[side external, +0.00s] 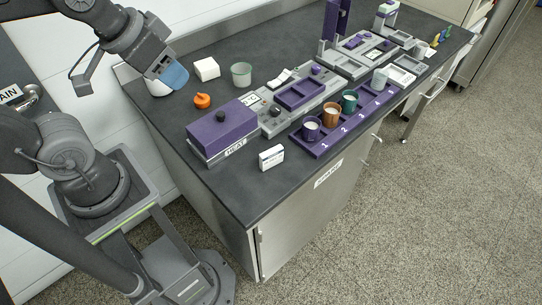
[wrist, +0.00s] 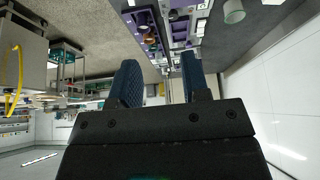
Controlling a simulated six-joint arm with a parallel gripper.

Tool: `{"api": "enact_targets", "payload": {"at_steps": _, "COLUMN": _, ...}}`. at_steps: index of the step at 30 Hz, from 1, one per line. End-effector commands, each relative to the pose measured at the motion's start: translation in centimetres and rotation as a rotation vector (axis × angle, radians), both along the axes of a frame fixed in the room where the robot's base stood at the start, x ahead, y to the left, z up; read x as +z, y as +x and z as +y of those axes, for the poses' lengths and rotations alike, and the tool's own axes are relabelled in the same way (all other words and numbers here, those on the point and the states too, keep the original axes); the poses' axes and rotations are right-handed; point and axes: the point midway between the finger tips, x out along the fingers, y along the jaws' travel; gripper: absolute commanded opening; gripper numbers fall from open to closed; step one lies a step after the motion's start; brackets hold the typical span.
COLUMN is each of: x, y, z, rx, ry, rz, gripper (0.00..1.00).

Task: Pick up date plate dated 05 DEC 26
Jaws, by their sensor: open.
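A small white block (side external: 271,157) with dark print stands near the front edge of the bench, right of the purple HEAT box. The print is too small to read, so I cannot tell whether it is the date plate or what date it bears. No date of 05 DEC 26 can be read in either view. My gripper (side external: 172,76) is above the bench's left end, far from that block. In the wrist view my gripper (wrist: 160,82) shows two blue pads apart with nothing between them.
The purple HEAT box (side external: 222,130) stands at the bench's left front. An orange item (side external: 202,101), a white block (side external: 207,69) and a pale cup (side external: 241,75) stand behind it. A numbered purple rack (side external: 318,146) holds cups. Purple-grey stations fill the middle.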

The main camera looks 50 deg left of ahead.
Motion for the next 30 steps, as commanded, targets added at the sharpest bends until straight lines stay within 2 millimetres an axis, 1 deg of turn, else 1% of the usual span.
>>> {"api": "enact_targets", "payload": {"at_steps": 7, "x": 0.00, "y": 0.00, "z": 0.00, "rx": 0.000, "ry": 0.000, "rz": 0.000, "gripper": 0.43}}
{"api": "enact_targets", "payload": {"at_steps": 8, "x": 0.00, "y": 0.00, "z": 0.00, "rx": 0.000, "ry": 0.000, "rz": 0.000, "gripper": 0.44}}
{"api": "enact_targets", "payload": {"at_steps": 24, "x": 0.00, "y": 0.00, "z": 0.00, "rx": 0.000, "ry": 0.000, "rz": 0.000, "gripper": 0.96}}
{"api": "enact_targets", "payload": {"at_steps": 25, "x": 0.00, "y": 0.00, "z": 0.00, "rx": 0.000, "ry": 0.000, "rz": 0.000, "gripper": 0.98}}
{"api": "enact_targets", "payload": {"at_steps": 30, "x": 0.00, "y": 0.00, "z": 0.00, "rx": 0.000, "ry": 0.000, "rz": 0.000, "gripper": 0.98}}
